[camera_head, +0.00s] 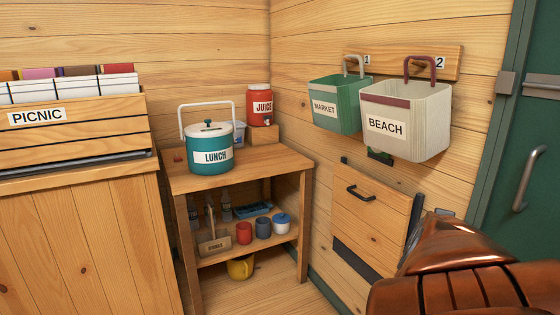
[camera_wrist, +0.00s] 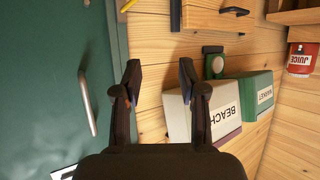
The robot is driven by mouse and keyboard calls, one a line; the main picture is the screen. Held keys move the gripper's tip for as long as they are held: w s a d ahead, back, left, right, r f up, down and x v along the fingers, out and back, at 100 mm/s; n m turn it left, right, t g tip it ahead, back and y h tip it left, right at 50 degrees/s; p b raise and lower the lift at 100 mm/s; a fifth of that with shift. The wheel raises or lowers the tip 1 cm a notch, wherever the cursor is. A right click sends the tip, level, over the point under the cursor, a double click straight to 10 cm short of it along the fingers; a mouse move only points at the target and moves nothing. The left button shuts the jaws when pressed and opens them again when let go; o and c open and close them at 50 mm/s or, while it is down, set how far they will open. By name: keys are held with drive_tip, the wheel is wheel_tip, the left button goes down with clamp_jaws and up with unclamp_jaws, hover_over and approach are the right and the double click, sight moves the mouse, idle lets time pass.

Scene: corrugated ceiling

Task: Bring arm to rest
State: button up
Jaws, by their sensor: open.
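My gripper (camera_wrist: 160,85) shows in the wrist view with its two dark fingers spread apart and nothing between them. The wooden wall lies beyond the fingers. The right finger overlaps the white BEACH basket (camera_wrist: 228,122) in that picture; I cannot tell whether they touch. In the head view my copper-coloured arm (camera_head: 450,270) fills the lower right corner, and the gripper itself is out of that view.
The BEACH basket (camera_head: 405,120) and green MARKET basket (camera_head: 338,103) hang on the wall. A green door (camera_head: 530,150) with a metal handle is at right. A wooden stand (camera_head: 285,172) bears a LUNCH cooler (camera_head: 207,157) and red JUICE jug (camera_head: 259,100). A PICNIC box (camera_head: 75,130) is left.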

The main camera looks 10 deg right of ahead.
drive_tip(key=s+a+f+n+g+y, duration=0.2)
drive_tip(key=a+f+y, duration=0.2)
drive_tip(key=a+f, duration=0.35)
drive_tip(key=s+a+f+n+g+y, duration=0.2)
drive_tip(key=a+f+y, duration=0.1)
drive_tip(key=a+f, duration=0.4)
drive_tip(key=s+a+f+n+g+y, duration=0.15)
drive_tip(key=s+a+g, duration=0.25)
drive_tip(key=s, duration=0.5)
drive_tip(key=s+a+f+n+g, duration=0.3)
drive_tip(key=s+a+g, duration=0.15)
drive_tip(key=s, duration=0.55)
wheel_tip(320, 180, up, 27)
drive_tip(key=s+p, duration=0.1)
drive_tip(key=p, duration=2.4)
drive_tip(key=shift+r+t+p, duration=0.15)
drive_tip(key=shift+t+p, duration=0.25)
drive_tip(key=shift+t, duration=0.05)
drive_tip(key=shift+d+m, duration=0.1)
drive_tip(key=shift+m, duration=0.15)
